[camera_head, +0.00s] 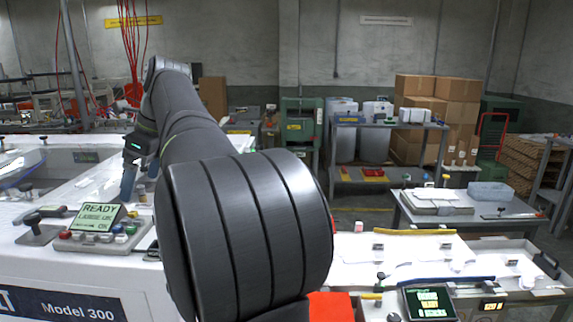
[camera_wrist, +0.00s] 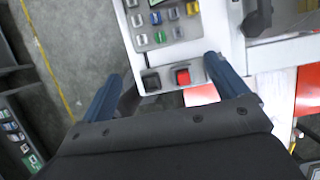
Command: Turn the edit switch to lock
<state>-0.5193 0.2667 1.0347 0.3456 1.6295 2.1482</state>
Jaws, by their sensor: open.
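My gripper (camera_wrist: 163,68) is open, its two blue fingers spread apart in the wrist view, with nothing held between them. Between and beyond the fingertips lies a grey control panel (camera_wrist: 168,54). It carries several small coloured knobs or switches, a black switch (camera_wrist: 151,82) and a red switch (camera_wrist: 183,77) near its lower edge. I cannot read any labels, so I cannot tell which one is the edit switch or how it is set. In the head view my gripper (camera_head: 128,182) is at the left, partly hidden by my arm.
A console with a lit READY screen (camera_head: 99,215) stands on the white machine (camera_head: 60,265) at the left. A black lever (camera_head: 33,222) stands beside it. Another screen (camera_head: 430,302) is at the lower right. A shelf (camera_head: 385,130) and cardboard boxes (camera_head: 440,100) stand behind.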

